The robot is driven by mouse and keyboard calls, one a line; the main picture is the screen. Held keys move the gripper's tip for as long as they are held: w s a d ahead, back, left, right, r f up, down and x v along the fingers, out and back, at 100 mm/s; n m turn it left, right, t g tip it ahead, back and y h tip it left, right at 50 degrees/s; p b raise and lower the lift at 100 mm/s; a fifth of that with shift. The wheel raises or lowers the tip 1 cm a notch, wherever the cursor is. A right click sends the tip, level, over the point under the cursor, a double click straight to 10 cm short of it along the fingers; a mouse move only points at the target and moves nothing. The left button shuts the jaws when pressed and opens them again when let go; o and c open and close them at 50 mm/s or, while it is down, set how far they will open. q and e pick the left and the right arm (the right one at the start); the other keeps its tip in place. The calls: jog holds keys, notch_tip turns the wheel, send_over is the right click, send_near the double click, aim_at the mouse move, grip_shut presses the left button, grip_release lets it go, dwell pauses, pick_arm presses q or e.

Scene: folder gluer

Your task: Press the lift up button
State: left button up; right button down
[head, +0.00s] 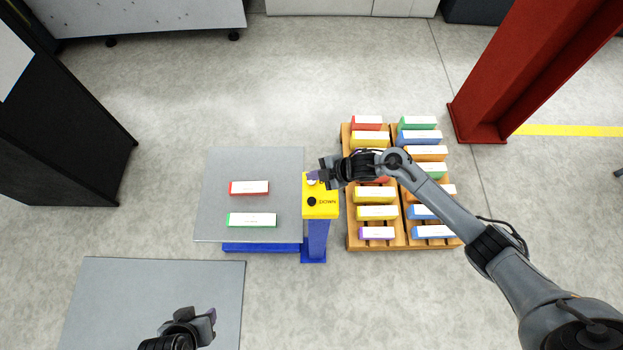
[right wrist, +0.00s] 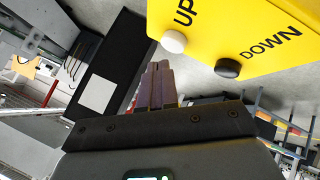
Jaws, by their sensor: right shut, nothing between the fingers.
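The yellow control box (head: 320,208) stands on a blue post at the right edge of the lift table (head: 215,215). It also fills the upper right of the right wrist view (right wrist: 262,22). The white button (right wrist: 174,41) sits beside the word UP, the black button (right wrist: 228,68) beside DOWN. My right gripper (head: 314,176) is shut and empty at the box's far edge, by the white button. In the right wrist view its fingertips (right wrist: 160,66) lie just below the white button; I cannot tell whether they touch. My left gripper (head: 212,318) is at the bottom, its jaws unclear.
A red-sided box (head: 249,188) and a green-sided box (head: 252,220) lie on the lift table. A wooden pallet (head: 400,243) with several coloured boxes stands right of the control box. A red column (head: 520,70) is at upper right, a dark cabinet (head: 60,130) at left.

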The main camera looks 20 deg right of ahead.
dwell(0.3)
jog(key=shift+f, duration=0.1)
jog(key=shift+f, duration=0.25)
jog(key=shift+b, duration=0.3)
